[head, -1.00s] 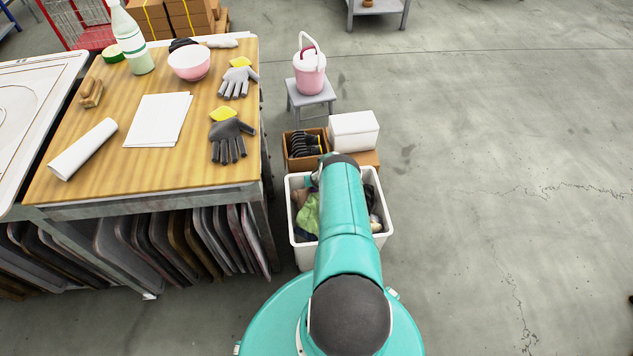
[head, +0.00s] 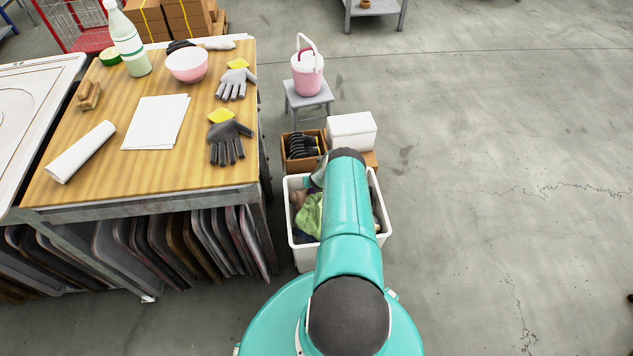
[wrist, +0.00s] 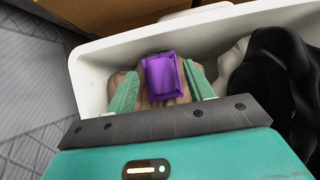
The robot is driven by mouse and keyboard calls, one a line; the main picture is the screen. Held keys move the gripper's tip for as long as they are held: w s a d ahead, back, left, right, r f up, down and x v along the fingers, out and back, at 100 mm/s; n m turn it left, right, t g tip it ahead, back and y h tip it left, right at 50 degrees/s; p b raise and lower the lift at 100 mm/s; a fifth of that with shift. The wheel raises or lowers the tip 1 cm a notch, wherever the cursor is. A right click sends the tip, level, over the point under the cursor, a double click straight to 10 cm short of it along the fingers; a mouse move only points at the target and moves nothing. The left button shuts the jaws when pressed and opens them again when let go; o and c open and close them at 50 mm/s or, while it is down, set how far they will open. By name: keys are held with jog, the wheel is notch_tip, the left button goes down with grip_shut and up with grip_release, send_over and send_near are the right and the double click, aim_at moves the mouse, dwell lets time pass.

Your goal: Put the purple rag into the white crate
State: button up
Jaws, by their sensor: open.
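The white crate (head: 303,256) stands on the floor in front of me, with mixed rags inside, a green one (head: 308,217) among them. In the wrist view the crate's white wall (wrist: 92,72) runs around my gripper (wrist: 160,70). My gripper is open, its two teal fingers apart. The purple rag (wrist: 163,78) shows between the fingers, over a brownish cloth, inside the crate's outline. I cannot tell whether the fingers touch it. In the head view my arm covers part of the crate and the purple rag is hidden.
A black cloth (wrist: 264,85) lies at the right in the wrist view. Behind the crate are a brown box with black items (head: 302,146) and a white box (head: 352,131). A wooden-topped table (head: 190,165) stands close on the left. The floor on the right is clear.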

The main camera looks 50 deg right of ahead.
jog(key=v, duration=1)
jog(key=shift+a+r, duration=0.15)
jog(key=shift+r, duration=0.1)
jog(key=shift+s, duration=0.1)
